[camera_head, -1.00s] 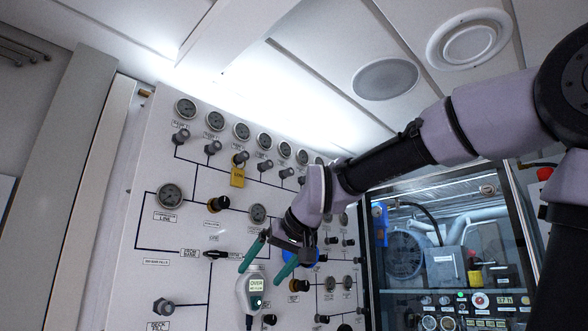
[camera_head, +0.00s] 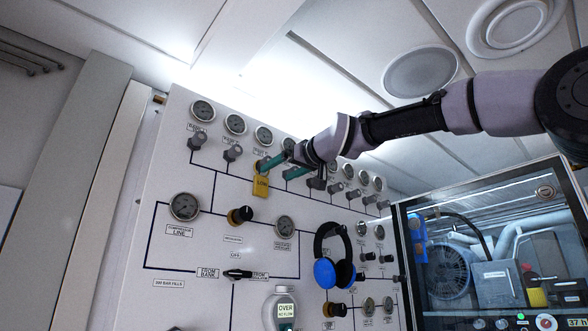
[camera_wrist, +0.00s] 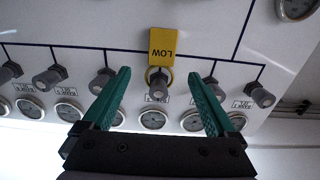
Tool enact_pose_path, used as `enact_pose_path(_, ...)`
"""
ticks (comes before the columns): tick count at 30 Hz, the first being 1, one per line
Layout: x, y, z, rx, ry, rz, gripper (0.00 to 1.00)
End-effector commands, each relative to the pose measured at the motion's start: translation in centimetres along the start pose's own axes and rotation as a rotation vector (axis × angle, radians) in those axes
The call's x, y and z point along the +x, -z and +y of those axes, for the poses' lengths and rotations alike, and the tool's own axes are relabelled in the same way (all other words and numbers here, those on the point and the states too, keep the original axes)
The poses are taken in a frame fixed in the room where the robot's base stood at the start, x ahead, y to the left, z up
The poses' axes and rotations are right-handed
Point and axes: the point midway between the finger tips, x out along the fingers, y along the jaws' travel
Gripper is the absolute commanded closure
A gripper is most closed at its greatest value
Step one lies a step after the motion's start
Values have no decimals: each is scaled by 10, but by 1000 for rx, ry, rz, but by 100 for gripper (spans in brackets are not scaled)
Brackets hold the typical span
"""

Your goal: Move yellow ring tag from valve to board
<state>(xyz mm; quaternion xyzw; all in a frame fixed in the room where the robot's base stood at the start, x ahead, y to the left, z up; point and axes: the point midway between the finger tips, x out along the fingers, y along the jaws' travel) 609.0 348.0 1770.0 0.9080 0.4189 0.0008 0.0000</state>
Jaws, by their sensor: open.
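The yellow ring tag (camera_head: 261,184), marked LOW, hangs by its ring on a grey valve knob in the panel's upper row. In the wrist view the tag (camera_wrist: 163,42) is upside down, and its ring encircles the valve knob (camera_wrist: 157,85). My gripper (camera_head: 274,170) is at that row, beside the tag, with its green fingers open. In the wrist view the open fingers (camera_wrist: 159,76) lie on either side of the valve knob in the picture, with nothing held between them. Contact with the ring cannot be seen. I cannot pick out a separate board for tags.
More valve knobs (camera_wrist: 103,82) and gauges (camera_wrist: 153,120) stand close on both sides. Blue headphones (camera_head: 324,273) hang lower on the panel. A handheld meter (camera_head: 285,312) is at the bottom.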

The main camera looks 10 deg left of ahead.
Motion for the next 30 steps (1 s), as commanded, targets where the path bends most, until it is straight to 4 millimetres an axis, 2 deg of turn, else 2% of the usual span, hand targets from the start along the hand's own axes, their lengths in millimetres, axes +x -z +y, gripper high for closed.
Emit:
enact_pose_path(1,11,-1,0,0,1,-2,7)
enact_pose_path(6,41,-1,-1,1,2,-2,7)
enact_pose_path(12,64,-1,0,1,1,-2,7)
enact_pose_path(24,71,-1,0,1,0,-1,7)
enact_pose_path(26,71,-1,0,1,0,-1,27)
enact_pose_path(30,71,-1,0,1,0,-1,80)
